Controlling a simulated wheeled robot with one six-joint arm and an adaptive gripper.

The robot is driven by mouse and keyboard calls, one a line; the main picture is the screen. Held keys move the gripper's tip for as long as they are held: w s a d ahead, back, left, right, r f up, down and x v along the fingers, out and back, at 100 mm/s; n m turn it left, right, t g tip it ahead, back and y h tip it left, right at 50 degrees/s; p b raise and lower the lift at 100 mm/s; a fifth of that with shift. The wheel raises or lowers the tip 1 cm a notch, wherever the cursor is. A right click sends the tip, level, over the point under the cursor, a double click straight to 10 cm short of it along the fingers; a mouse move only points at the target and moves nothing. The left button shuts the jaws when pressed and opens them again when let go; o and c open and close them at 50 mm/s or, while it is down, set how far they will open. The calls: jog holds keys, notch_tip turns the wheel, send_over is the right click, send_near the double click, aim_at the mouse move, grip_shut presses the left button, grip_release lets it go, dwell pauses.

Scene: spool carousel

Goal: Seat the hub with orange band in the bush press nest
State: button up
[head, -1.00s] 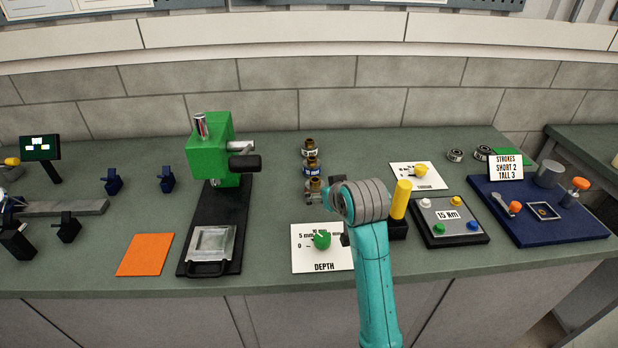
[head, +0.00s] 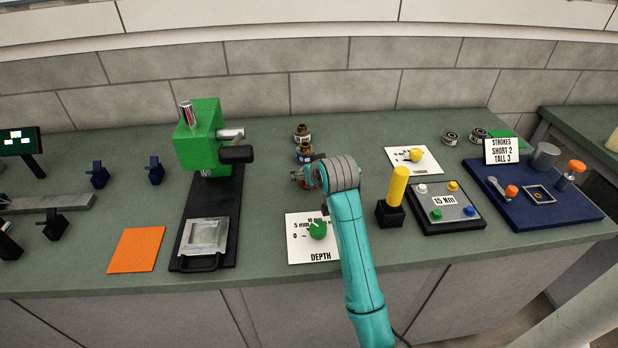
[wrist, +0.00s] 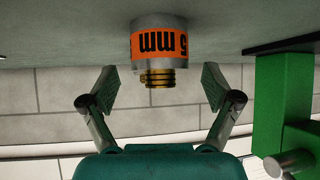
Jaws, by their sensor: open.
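The hub with orange band is grey with a brass threaded neck. In the wrist view the hub (wrist: 158,42) appears upside down, with "5 mm" on its band. In the head view the hub (head: 300,178) is partly hidden by my arm, at the front of a short row. My gripper (wrist: 156,88) is open, its fingers on either side of the brass neck with visible gaps. In the head view my gripper (head: 309,174) is by the hub, its fingers mostly hidden. A green press (head: 203,140) stands left, with a silver square nest (head: 205,237) on its black base.
A blue-banded hub (head: 304,153) and a white-banded hub (head: 302,133) stand just behind. A depth dial card (head: 318,238) lies in front. Right are a yellow-handled tool (head: 398,190), a 15 Nm box (head: 446,212) and a blue station (head: 560,212). An orange mat (head: 136,250) lies left.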

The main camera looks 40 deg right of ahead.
jog(key=shift+x, duration=0.95)
jog(key=c, duration=1.6)
jog(key=shift+r, duration=0.1)
grip_shut()
jog(key=shift+r, duration=0.1)
